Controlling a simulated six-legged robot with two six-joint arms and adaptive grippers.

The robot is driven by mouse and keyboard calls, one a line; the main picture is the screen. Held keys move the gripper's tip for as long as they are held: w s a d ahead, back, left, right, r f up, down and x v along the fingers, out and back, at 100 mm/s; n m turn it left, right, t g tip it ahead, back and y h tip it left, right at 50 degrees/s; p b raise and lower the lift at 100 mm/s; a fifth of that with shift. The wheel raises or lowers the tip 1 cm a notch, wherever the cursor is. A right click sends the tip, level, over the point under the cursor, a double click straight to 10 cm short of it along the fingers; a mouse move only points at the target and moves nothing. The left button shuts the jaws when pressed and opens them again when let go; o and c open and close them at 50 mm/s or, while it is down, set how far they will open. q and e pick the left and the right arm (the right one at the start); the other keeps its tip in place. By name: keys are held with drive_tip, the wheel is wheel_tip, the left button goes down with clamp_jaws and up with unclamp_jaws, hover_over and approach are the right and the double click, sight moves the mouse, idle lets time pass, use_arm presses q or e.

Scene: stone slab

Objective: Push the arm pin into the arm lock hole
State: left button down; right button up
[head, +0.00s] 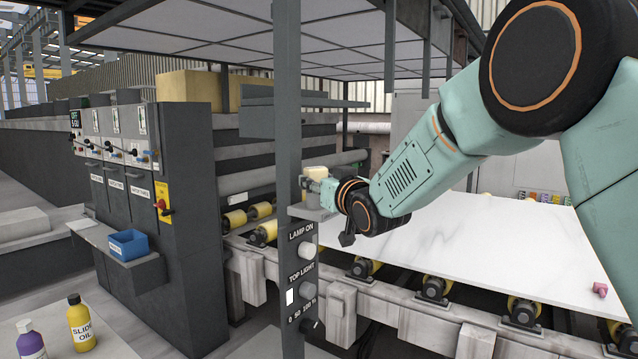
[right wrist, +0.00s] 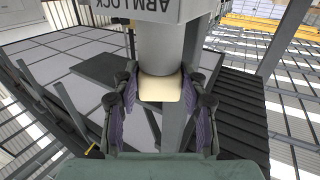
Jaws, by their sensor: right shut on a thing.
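The arm pin shows in the right wrist view as a cream block (right wrist: 160,88) against a thick grey cylinder (right wrist: 168,50). My right gripper (right wrist: 161,92) has its purple-padded fingers on either side of the cream part, shut on it. The cylinder runs up to a grey housing (right wrist: 150,9) lettered ARM LOCK, upside down in this view. The hole itself is hidden, so I cannot tell how deep the pin sits. In the head view the right gripper (head: 326,188) is at the grey post, by a cream knob (head: 316,172). My left gripper is not in view.
The grey post (head: 289,120) carries a switch panel (head: 302,268) just below the gripper. A white stone slab (head: 470,245) lies on yellow rollers to the right. A control cabinet (head: 125,180), blue bin (head: 128,245) and oil bottle (head: 81,325) stand left.

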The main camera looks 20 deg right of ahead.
drive_tip(key=shift+f, duration=0.25)
drive_tip(key=o, duration=1.4)
drive_tip(key=shift+a+f, duration=0.1)
drive_tip(key=shift+a, duration=0.05)
drive_tip(key=shift+d, duration=0.25)
drive_tip(key=shift+s, duration=0.15)
drive_tip(key=shift+s, duration=0.3)
drive_tip(key=s+d, duration=0.1)
drive_tip(key=s, duration=1)
drive_tip(key=shift+d, duration=0.35)
